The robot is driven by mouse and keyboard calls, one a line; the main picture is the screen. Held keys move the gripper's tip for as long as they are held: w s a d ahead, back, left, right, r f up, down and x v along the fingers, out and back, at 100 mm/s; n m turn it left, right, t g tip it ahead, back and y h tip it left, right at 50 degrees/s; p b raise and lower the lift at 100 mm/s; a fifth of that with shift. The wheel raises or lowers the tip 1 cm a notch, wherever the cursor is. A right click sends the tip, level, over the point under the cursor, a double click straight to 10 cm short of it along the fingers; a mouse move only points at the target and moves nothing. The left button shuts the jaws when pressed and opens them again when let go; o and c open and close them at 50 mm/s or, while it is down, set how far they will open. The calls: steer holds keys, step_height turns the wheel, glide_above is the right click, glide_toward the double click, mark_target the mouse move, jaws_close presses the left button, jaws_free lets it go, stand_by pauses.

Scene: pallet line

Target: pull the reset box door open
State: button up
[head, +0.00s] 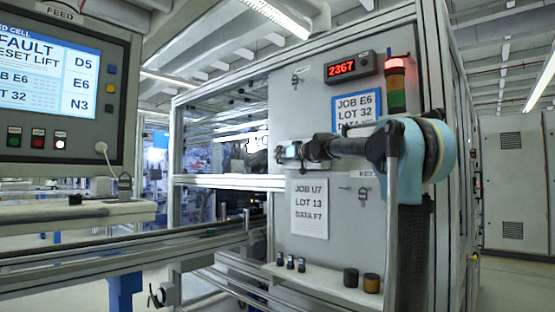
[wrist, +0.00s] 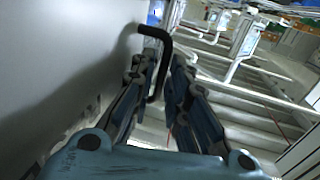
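In the wrist view a bent black handle (wrist: 160,38) stands out from a flat grey panel (wrist: 70,70). My gripper (wrist: 160,68) has one finger on each side of its bar. The gaps to the bar are very small, and I cannot tell if the fingers press on it. In the head view my gripper (head: 290,152) is at the left part of the grey cabinet front (head: 300,110). There the handle is hidden by the gripper. No open gap shows in the cabinet front.
A screen console (head: 60,80) reading a fault stands at the left. A conveyor rail (head: 120,258) runs below. A red-lit stack light (head: 396,68) and a 2367 display (head: 349,67) are above my arm.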

steer(key=shift+x, duration=1.1)
jaws_close()
